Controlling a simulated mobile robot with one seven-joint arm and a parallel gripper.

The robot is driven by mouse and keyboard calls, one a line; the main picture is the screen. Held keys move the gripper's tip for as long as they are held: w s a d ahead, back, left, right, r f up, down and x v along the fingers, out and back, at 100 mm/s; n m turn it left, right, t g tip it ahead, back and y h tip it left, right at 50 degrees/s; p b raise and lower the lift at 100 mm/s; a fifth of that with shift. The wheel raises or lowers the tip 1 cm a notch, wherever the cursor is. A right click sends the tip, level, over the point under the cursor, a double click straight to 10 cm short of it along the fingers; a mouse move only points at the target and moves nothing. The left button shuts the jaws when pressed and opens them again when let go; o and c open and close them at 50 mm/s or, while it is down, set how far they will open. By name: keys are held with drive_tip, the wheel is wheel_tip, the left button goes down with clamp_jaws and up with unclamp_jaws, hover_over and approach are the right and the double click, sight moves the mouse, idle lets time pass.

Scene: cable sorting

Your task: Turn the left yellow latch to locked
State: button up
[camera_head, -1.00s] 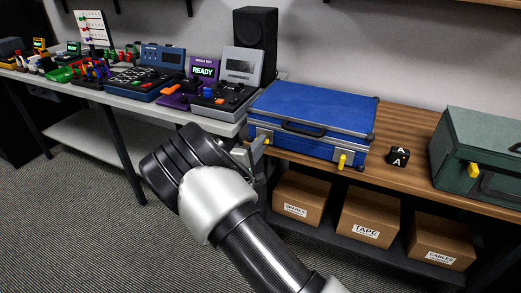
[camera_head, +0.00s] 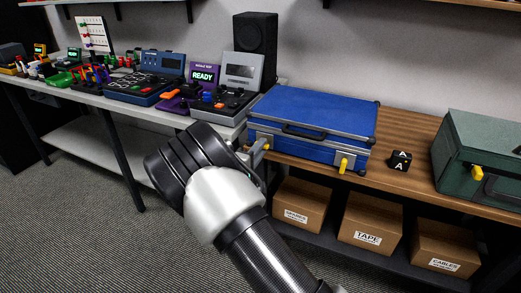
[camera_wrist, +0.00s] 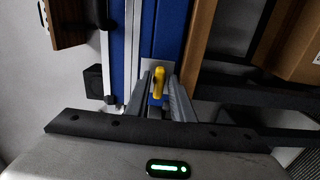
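A blue case (camera_head: 318,115) with metal trim lies on the wooden bench. Its left yellow latch (camera_head: 267,146) is on the front face, partly hidden by my gripper (camera_head: 252,156). Its right yellow latch (camera_head: 343,164) hangs downward. In the wrist view the left latch (camera_wrist: 158,83) sits on a light plate, its lever between the two fingers of my gripper (camera_wrist: 160,88). The fingers look apart, with a narrow gap on each side of the lever. I cannot tell whether either finger touches it. In the head view my wrist hides most of the gripper.
A green case (camera_head: 475,150) with a yellow latch and a black cube (camera_head: 400,162) marked A stand to the right on the bench. Cardboard boxes (camera_head: 370,225) are on the shelf below. A grey table (camera_head: 125,110) with several devices stands at left.

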drive_tip(key=shift+o, duration=0.7)
drive_tip(key=p+v, duration=0.2)
drive_tip(key=v, duration=1.5)
drive_tip(key=shift+s, duration=0.2)
drive_tip(key=shift+r, duration=0.1)
